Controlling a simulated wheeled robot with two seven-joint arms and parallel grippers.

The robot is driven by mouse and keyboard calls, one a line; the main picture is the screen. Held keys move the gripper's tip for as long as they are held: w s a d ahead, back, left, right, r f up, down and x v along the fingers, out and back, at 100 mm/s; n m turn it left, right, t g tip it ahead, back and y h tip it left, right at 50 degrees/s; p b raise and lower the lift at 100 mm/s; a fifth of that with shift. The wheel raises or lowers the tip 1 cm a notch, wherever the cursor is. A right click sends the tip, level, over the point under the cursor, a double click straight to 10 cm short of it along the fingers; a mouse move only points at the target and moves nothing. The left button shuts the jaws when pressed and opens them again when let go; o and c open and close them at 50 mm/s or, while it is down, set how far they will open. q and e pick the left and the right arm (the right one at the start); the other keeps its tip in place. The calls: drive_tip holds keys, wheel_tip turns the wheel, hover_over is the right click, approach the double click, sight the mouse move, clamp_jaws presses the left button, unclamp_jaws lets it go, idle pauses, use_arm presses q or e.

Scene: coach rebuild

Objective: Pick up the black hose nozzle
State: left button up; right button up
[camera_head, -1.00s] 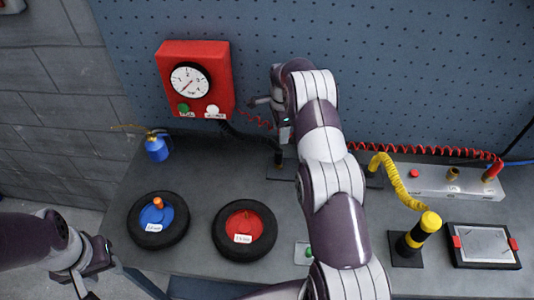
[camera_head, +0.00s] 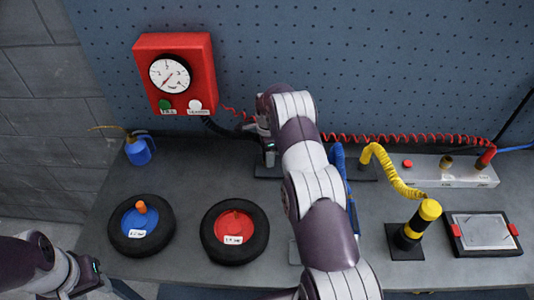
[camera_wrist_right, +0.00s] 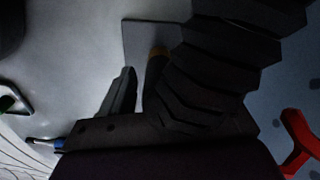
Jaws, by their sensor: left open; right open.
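The black hose (camera_head: 222,129) runs from under the red gauge box to a small dark stand (camera_head: 266,172) at the back of the bench. My right gripper (camera_head: 251,129) is beside the hose end above this stand and hides most of the nozzle. The right gripper is open. My left gripper (camera_head: 112,291) is open at the lower left, apart from everything.
The red gauge box (camera_head: 176,113) hangs on the pegboard. Two tyres (camera_head: 118,242) (camera_head: 210,253) lie on the bench in front. A blue oil can (camera_head: 138,151) stands at back left. A yellow hose (camera_head: 393,172), blue hose (camera_head: 340,160) and grey manifold (camera_head: 435,174) are to the right.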

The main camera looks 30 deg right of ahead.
clamp_jaws()
drive_tip(key=shift+r, duration=0.15)
drive_tip(key=shift+r+b, duration=0.25)
drive_tip(key=shift+b, duration=0.05)
drive_tip(key=r+b, duration=0.1)
drive_tip(key=r, duration=0.1)
drive_tip(key=s+r+b, duration=0.1)
drive_tip(key=shift+d+r, duration=0.1)
drive_tip(key=shift+r, duration=0.3)
drive_tip(key=s+d+r+p, duration=0.1)
drive_tip(key=s+d+r, duration=0.1)
drive_tip(key=s+r, duration=0.8)
drive_tip(key=shift+s+d+r, duration=0.15)
drive_tip(key=shift+d+r, duration=0.05)
drive_tip(key=shift+r, duration=0.4)
